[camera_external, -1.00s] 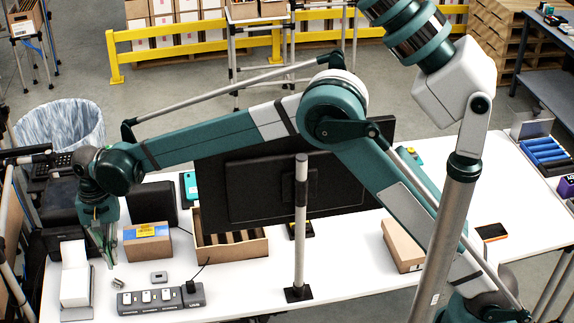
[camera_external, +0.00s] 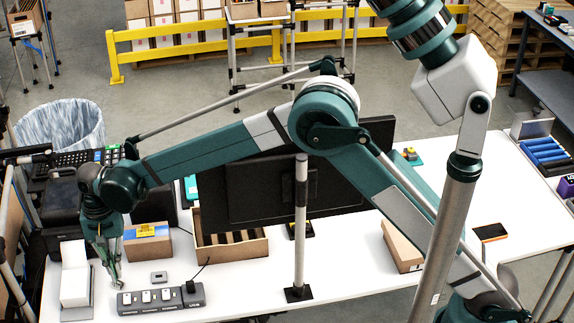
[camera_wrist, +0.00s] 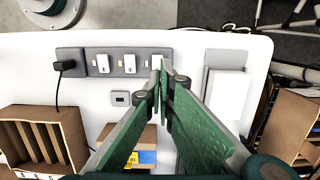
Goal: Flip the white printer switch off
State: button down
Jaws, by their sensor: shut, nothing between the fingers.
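A grey power strip (camera_external: 190,298) lies on the white table near its front edge, with three white rocker switches in a row. It also shows in the wrist view (camera_wrist: 82,54). The labels are too small to read, so I cannot tell which switch is the printer's. My gripper (camera_external: 117,284) is shut and empty, pointing down at the strip's left end in the external view. In the wrist view my fingertips (camera_wrist: 162,70) overlap the switch at the end away from the plug and partly hide it. I cannot tell whether they touch it.
A black plug (camera_external: 189,287) with a cable sits at the strip's other end. A small grey box (camera_external: 159,277) lies behind the strip. A white stack (camera_external: 74,275) stands left of my gripper. A taped carton (camera_external: 147,244) and an open divided carton (camera_external: 231,247) stand behind.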

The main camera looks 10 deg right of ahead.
aim_at(121, 305)
jog(key=f, duration=0.3)
jog(key=s+f, duration=0.1)
jog(key=f, duration=0.5)
jog(key=shift+s+f, duration=0.15)
jog(key=shift+s+f+t+b, duration=0.25)
jog(key=shift+f+t+b, duration=0.1)
jog(key=shift+t+b, duration=0.05)
jog(key=shift+s+d+f+t+b, duration=0.1)
jog(key=shift+s+f+t+b, duration=0.15)
jog(key=shift+t+b, duration=0.7)
jog(key=shift+w, duration=0.15)
